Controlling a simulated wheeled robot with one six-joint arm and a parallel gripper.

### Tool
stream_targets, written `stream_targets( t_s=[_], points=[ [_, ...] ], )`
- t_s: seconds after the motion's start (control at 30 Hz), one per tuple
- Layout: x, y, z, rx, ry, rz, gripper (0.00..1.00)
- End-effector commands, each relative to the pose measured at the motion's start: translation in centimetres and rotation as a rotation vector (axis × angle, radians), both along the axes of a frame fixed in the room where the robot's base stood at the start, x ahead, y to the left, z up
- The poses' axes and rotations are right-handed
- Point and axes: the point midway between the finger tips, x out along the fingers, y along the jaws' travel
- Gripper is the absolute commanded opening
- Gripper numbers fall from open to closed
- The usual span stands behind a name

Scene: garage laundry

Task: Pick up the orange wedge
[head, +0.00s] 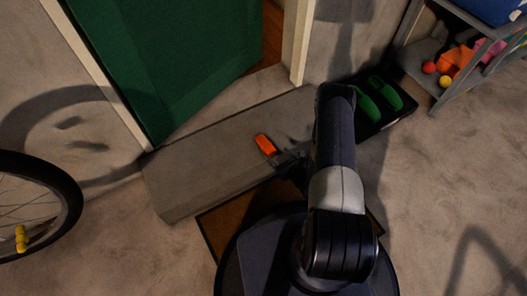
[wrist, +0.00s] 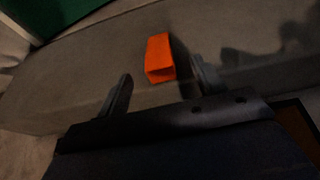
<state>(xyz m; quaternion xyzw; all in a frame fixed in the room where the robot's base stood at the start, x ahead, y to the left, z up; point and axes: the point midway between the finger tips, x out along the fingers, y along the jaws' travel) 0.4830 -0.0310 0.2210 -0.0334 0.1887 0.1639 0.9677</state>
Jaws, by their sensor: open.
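The orange wedge (head: 265,145) lies on the grey step (head: 185,180) in front of the green door. It also shows in the wrist view (wrist: 160,58), just beyond my gripper (wrist: 160,88) and nearer its right finger. The two fingers are apart, with nothing held between them. In the head view my gripper (head: 284,160) is close to the wedge's near right end, partly hidden by my arm. I cannot tell whether a finger touches the wedge.
The green door (head: 180,60) stands ajar behind the step. A black tray (head: 398,108) with green shoes (head: 368,104) is to the right, and a grey shelf (head: 448,98) with toys beyond it. A brown mat (head: 222,222) lies before the step. A bicycle wheel (head: 72,205) is at left.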

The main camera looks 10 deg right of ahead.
Motion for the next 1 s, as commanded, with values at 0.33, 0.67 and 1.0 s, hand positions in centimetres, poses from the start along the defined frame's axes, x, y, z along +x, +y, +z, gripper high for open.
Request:
stream_targets(
  t_s=[0.33,0.67,1.0],
  points=[
    [3.3,1.0,-2.7,-0.002,0.006,-0.021,0.65],
    [5.5,2.0,-3.4,-0.001,0.006,-0.019,0.65],
    [9.1,3.7,-4.7,0.001,0.007,-0.022,0.65]
  ],
)
